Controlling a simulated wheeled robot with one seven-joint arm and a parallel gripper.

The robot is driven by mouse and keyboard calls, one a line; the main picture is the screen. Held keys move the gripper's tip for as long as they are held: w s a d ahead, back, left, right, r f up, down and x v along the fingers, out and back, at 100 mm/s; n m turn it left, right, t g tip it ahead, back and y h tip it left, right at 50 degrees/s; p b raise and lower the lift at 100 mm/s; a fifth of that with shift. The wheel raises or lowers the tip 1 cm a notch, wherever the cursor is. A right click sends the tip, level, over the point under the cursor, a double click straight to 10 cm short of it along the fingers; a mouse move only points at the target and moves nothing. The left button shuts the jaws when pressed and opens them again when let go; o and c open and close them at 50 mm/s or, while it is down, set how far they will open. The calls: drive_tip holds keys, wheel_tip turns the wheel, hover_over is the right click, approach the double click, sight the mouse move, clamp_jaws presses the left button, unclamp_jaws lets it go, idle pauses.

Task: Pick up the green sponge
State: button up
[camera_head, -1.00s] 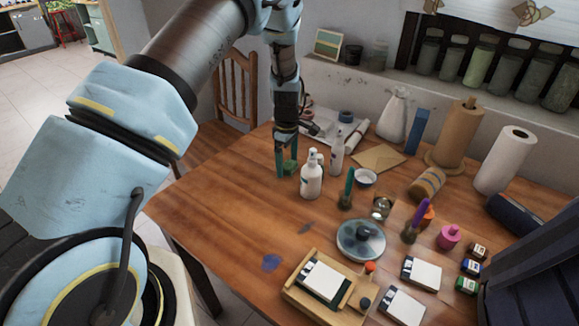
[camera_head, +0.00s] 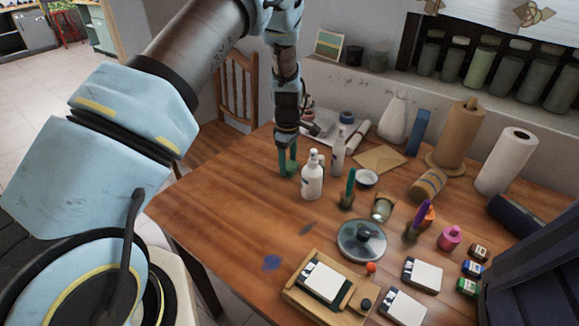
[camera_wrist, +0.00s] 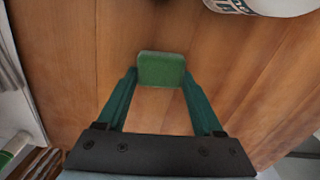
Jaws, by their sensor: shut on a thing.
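The green sponge (camera_wrist: 161,69) is a small green block between the fingertips of my gripper (camera_wrist: 160,84) in the wrist view. The two teal fingers touch its sides, and the jaws are shut on it. In the head view, my gripper (camera_head: 288,168) points down at the far left part of the table, just left of a white bottle. The sponge is mostly hidden by the fingers there. I cannot tell whether it touches the table.
A white pump bottle (camera_head: 312,178) stands close to the right of my gripper, with a spray bottle (camera_head: 338,155) behind it. A lidded glass dish (camera_head: 361,241) and a wooden tray (camera_head: 347,300) are nearer. The table's left part (camera_head: 215,200) is clear.

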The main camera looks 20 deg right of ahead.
sight(288, 164)
wheel_tip(288, 164, up, 10)
drive_tip(key=b, duration=0.3)
